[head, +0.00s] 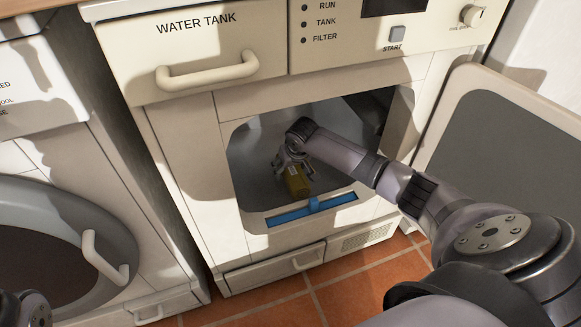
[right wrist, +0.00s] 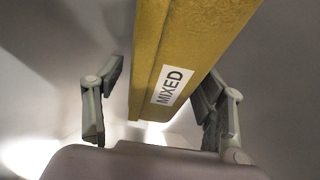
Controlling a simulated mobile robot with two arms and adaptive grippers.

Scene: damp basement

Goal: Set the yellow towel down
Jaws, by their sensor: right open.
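The yellow towel (head: 297,182) is a compact folded block inside the open drum of the machine (head: 262,145). In the right wrist view the towel (right wrist: 185,50) carries a white label reading "MIXED". My right gripper (head: 291,168) reaches into the drum and is open. Its fingers (right wrist: 163,100) stand on either side of the towel, with a visible gap on the left and the right finger close to or touching it. Whether the towel's underside rests on the drum cannot be seen clearly. Only a dark bit of my left arm shows at the lower left corner; its fingers are not seen.
The open door (head: 505,150) stands to the right of the opening. A blue filter strip (head: 290,216) sits at the lower rim. The water tank drawer (head: 190,45) is above left. A second machine (head: 60,215) stands at left. The tiled floor (head: 345,293) is clear in front.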

